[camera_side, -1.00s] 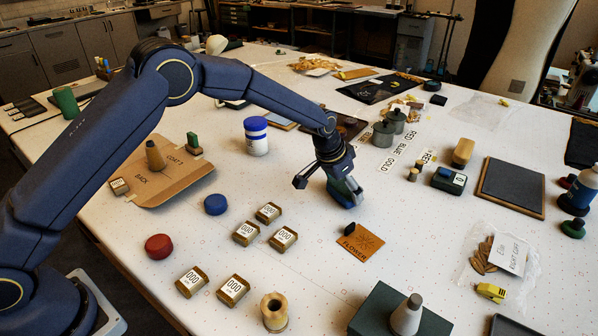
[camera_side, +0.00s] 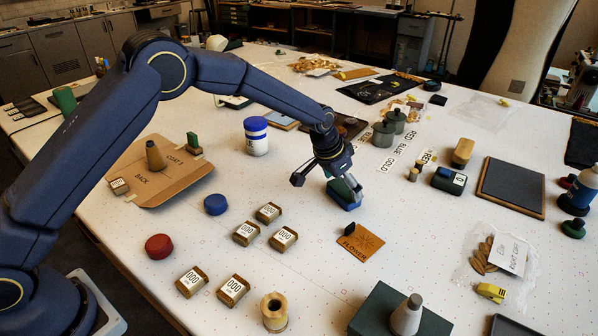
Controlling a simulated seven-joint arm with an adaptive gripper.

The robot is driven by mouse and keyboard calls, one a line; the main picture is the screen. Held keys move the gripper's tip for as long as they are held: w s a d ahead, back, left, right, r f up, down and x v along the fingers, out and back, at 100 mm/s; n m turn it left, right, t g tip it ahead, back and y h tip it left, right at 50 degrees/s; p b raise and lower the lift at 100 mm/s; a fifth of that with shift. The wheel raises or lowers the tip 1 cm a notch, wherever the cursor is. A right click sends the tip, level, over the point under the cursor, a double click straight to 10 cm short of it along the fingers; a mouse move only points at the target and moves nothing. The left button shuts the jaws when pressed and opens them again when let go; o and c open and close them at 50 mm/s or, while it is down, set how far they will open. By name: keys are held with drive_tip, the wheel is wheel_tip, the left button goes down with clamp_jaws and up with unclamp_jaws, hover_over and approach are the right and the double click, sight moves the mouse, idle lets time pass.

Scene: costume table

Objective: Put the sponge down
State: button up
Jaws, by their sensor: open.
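Tins marked 000 (camera_side: 284,238) stand in front to the left. A blue-lidded white jar (camera_side: 256,138) stands left behind. Grey lidded pots (camera_side: 383,135) stand behind. Bare table surrounds the sponge.

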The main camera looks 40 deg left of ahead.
drive_tip(key=s+a+r+n, duration=0.1)
drive_tip(key=s+a+r, duration=0.4)
drive_tip(key=s+r, duration=0.4)
drive_tip(key=s+a+r+n, duration=0.1)
drive_tip(key=s+a+r, duration=0.5)
drive_tip(key=r, duration=0.6)
drive_tip(key=s+a+n+y, duration=0.1)
drive_tip(key=s+a, duration=0.2)
drive_tip(key=s, duration=0.8)
drive_tip(key=s+a+f+n+t, duration=0.1)
drive_tip(key=s+a, duration=0.2)
drive_tip(key=s, duration=0.8)
drive_tip(key=shift+s+a+n+y, duration=0.25)
drive_tip(key=shift+a+n+y, duration=0.05)
drive_tip(key=shift+a+y, duration=0.1)
